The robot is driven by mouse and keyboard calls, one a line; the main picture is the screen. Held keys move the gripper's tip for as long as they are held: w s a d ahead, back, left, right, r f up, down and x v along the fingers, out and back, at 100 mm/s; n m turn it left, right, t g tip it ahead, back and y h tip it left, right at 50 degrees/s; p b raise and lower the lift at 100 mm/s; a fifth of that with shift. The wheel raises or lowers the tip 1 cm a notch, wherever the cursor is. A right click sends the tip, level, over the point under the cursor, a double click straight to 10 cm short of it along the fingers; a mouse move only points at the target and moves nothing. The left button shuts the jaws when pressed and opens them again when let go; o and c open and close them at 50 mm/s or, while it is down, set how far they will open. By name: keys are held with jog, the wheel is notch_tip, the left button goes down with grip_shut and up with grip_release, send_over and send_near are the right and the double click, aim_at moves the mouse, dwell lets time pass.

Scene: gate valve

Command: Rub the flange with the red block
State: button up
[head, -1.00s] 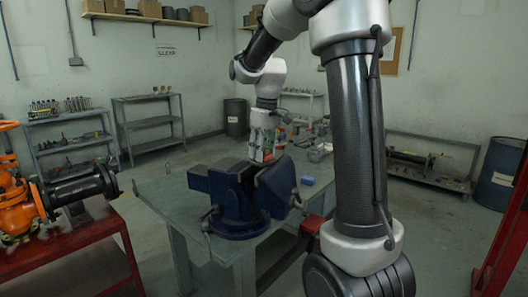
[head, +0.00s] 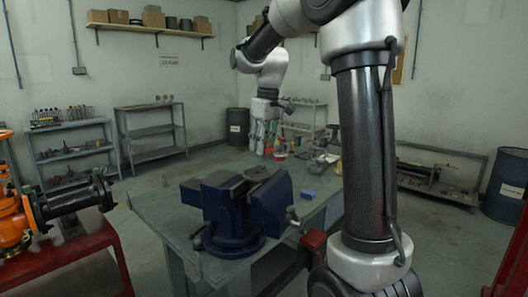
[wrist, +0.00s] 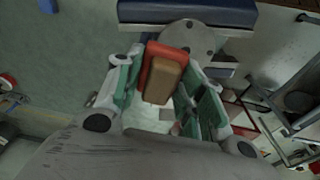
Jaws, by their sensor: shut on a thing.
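The red block (wrist: 155,57), with a tan-brown face (wrist: 165,82), is between the green-padded fingers of my gripper (wrist: 165,98) in the wrist view. My gripper is shut on it. The flange (wrist: 190,38) is a grey disc with holes, ahead of the block in the wrist view, against the blue vise (wrist: 180,12). In the head view the flange (head: 258,172) lies on top of the blue vise (head: 232,208). My gripper (head: 265,146) is above and beyond the vise there, apart from the flange. The block is hard to make out in that view.
The vise stands on a grey workbench (head: 158,208). A small blue box (head: 308,195) and several tools lie on the bench. An orange valve (head: 12,215) stands on a red table (head: 75,262) at the left. Shelves and barrels line the walls.

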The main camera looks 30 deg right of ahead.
jog(key=shift+r, duration=1.4)
